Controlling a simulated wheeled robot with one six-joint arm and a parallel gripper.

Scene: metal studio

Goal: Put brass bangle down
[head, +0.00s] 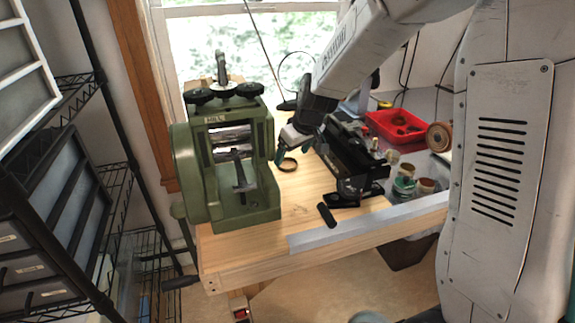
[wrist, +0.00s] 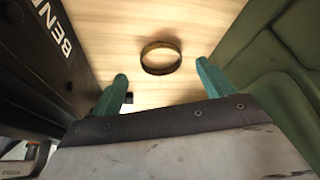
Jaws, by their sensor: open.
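The brass bangle (wrist: 146,66) is a dark, brownish ring lying flat on the wooden bench top (wrist: 110,15), seen in the wrist view. In the head view the bangle (head: 288,171) lies on the bench between the green rolling mill and the black bench tool. My gripper (wrist: 162,90) is open, its two green fingertips set apart on either side below the ring in the wrist view. In the head view my gripper (head: 294,150) is above and close to the bangle. Nothing shows between the fingers, and the bangle appears clear of them.
The green rolling mill (head: 245,206) stands close on the left, and a black bench tool (head: 352,160) stands close on the right. A black cylinder (head: 326,215) lies near the front. A red tray (head: 395,128) and small jars (head: 404,186) are farther right. Bare wood lies in front.

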